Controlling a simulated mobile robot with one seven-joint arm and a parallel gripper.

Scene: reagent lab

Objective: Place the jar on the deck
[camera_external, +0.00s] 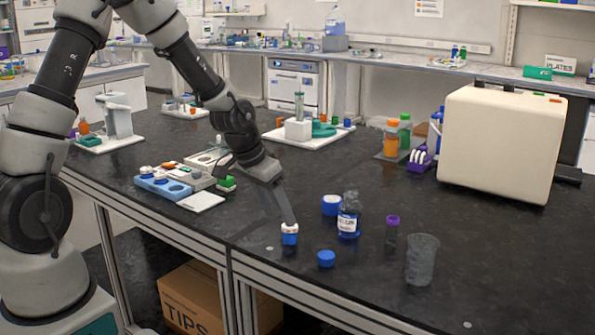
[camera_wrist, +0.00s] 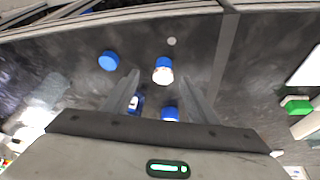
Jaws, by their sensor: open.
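The finger gap also shows in the wrist view (camera_wrist: 162,85). A low blue and grey unit with round wells (camera_external: 163,187), possibly the deck, lies left of my gripper. A white plate (camera_external: 201,202) lies in front of it.
A loose blue cap (camera_external: 326,259), a labelled blue bottle (camera_external: 348,224), another blue-lidded container (camera_external: 331,206), a purple-capped vial (camera_external: 391,236) and a clear beaker (camera_external: 422,262) stand to the right. A beige machine (camera_external: 500,140) stands behind them. Bare tabletop separates the jar from the unit.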

